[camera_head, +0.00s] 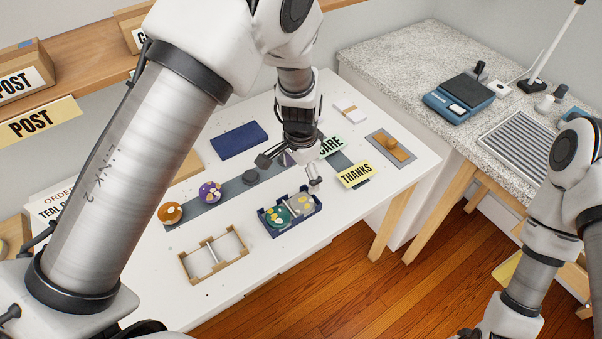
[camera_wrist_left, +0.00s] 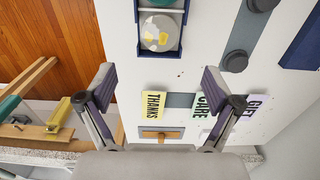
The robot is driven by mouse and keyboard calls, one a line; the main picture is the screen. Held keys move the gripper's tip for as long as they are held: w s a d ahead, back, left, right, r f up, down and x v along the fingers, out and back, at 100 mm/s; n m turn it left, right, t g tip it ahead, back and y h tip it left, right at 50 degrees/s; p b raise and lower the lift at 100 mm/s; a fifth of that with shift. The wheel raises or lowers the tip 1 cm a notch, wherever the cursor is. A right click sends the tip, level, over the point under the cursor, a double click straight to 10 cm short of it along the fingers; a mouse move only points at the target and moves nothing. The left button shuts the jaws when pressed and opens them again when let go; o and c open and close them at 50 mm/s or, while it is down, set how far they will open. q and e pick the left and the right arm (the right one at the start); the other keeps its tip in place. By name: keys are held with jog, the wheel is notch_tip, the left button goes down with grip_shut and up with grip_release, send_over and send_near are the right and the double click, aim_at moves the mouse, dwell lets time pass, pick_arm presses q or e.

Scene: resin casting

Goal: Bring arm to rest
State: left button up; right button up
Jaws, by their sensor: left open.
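My left arm reaches in from the left across the head view. Its gripper (camera_head: 290,171) is open over the white table (camera_head: 375,215), with nothing visible between its fingers. In the left wrist view the two fingers (camera_wrist_left: 158,86) stand wide apart over the table. The yellow THANKS card (camera_head: 355,175) and the green CARE card (camera_head: 330,147) lie to the right of the gripper. A navy two-part box (camera_head: 265,222) with a teal disc and a grey disc lies just below it. My right arm shows at the right; its gripper is out of the picture.
An empty wooden two-part tray (camera_head: 186,268) lies at the front of the table. A purple disc (camera_head: 210,192) and an orange disc (camera_head: 171,213) lie on the grey strip. A navy block (camera_head: 239,140) lies behind. A wall shelf (camera_head: 95,60) is behind my left arm. A speckled counter (camera_head: 400,55) holds a scale (camera_head: 458,98).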

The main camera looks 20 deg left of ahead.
pick_arm(q)
jog(key=shift+r, duration=0.7)
